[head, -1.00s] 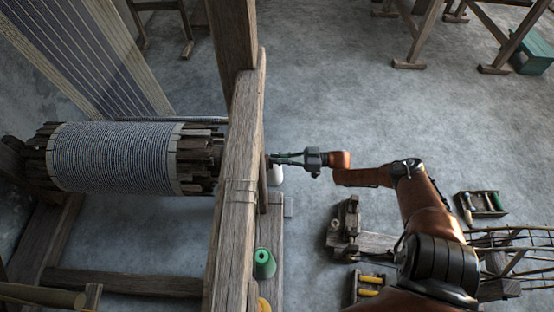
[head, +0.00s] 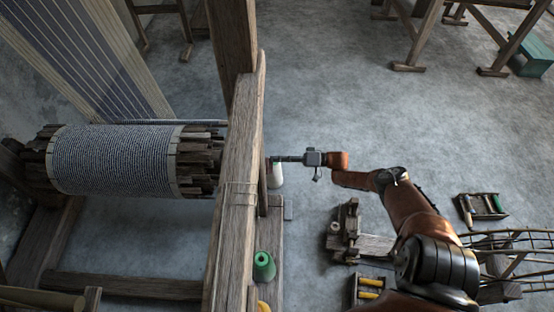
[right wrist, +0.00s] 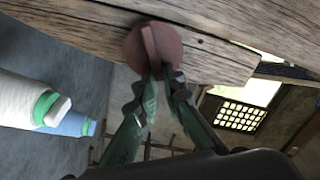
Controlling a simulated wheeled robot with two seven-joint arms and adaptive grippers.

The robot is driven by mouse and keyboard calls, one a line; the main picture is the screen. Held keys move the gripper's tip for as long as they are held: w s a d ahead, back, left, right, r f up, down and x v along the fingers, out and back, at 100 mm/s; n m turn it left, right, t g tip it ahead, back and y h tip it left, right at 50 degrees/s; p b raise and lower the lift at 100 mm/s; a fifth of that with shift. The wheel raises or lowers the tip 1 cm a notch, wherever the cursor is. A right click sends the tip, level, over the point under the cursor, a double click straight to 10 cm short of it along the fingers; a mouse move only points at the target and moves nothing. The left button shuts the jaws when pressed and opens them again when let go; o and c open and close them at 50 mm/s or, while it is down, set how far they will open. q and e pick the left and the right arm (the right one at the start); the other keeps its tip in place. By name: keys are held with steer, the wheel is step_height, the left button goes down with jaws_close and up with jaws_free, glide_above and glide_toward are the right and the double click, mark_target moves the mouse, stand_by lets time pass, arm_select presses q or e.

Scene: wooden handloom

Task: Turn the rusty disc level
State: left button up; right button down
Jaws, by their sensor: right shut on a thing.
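The rusty disc (right wrist: 136,48) is round and red-brown, with a raised ridge across its face. In the right wrist view it sits against a weathered wooden beam (right wrist: 215,58). Its ridge runs across the beam's grain, close to square to it. My right gripper (right wrist: 160,76) has its green-grey fingers closed together on the ridge, covering the lower end of it. In the head view my right gripper (head: 277,159) reaches left to the side of the loom's upright post (head: 236,190). The disc cannot be made out there. My left gripper is not in view.
A white spool (head: 275,178) stands just below my right gripper; a green spool (head: 264,265) stands nearer. The cloth-wound roller (head: 115,158) lies left of the post. A wooden stand (head: 347,235) and a tool tray (head: 481,208) are at right.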

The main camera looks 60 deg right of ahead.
steer(key=m, duration=0.2)
steer(key=f+m, duration=0.1)
steer(key=m, duration=0.3)
steer(key=shift+w+d+f, duration=0.1)
steer(key=shift+d+f, duration=0.2)
stand_by(0.4)
steer(key=c, duration=2)
jaws_free()
steer(key=shift+c, duration=0.2)
steer(key=v, duration=1.2)
steer(key=shift+r, duration=0.1)
